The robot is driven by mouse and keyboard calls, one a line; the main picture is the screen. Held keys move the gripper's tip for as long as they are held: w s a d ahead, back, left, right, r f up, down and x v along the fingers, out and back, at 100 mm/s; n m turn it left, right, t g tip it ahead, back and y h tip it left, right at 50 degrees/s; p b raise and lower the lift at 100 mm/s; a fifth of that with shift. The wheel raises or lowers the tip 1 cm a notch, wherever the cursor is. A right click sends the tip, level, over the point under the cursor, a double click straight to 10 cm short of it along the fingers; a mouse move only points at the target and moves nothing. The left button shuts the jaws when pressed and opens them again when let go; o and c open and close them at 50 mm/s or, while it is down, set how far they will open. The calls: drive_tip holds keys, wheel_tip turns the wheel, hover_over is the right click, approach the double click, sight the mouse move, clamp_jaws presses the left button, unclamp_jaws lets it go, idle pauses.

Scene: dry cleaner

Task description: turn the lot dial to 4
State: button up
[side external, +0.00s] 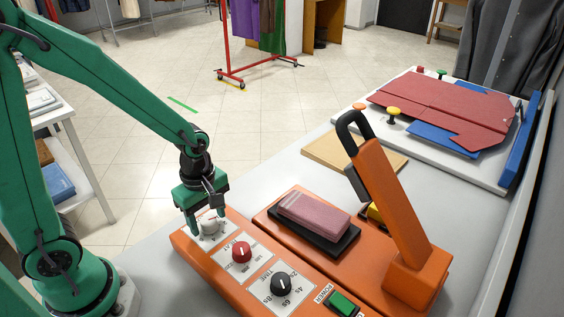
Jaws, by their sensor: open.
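A white dial (210,226) sits at the far-left end of the orange control panel (188,252). Its label is mostly hidden by my gripper, so I cannot read a number or its pointer. My gripper (207,217) points down over this dial with its jaws open, one finger on each side. I cannot tell whether the fingers touch the dial. A red dial (241,252) marked HEAT and a black dial (281,284) marked TIME follow along the same panel.
A green POWER switch (342,302) is at the panel's near end. Behind the panel are a pink block on a black pad (312,218) and a tall orange lever (390,195). A board with red folded cloth (440,105) lies farther back.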

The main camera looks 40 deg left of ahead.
drive_tip(key=c, duration=1)
drive_tip(key=shift+m, duration=0.5)
drive_tip(key=m, duration=0.3)
drive_tip(key=shift+m, duration=0.3)
drive_tip(key=m, duration=0.4)
drive_tip(key=shift+m, duration=0.3)
drive_tip(key=m, duration=0.8)
drive_tip(key=shift+m, duration=0.3)
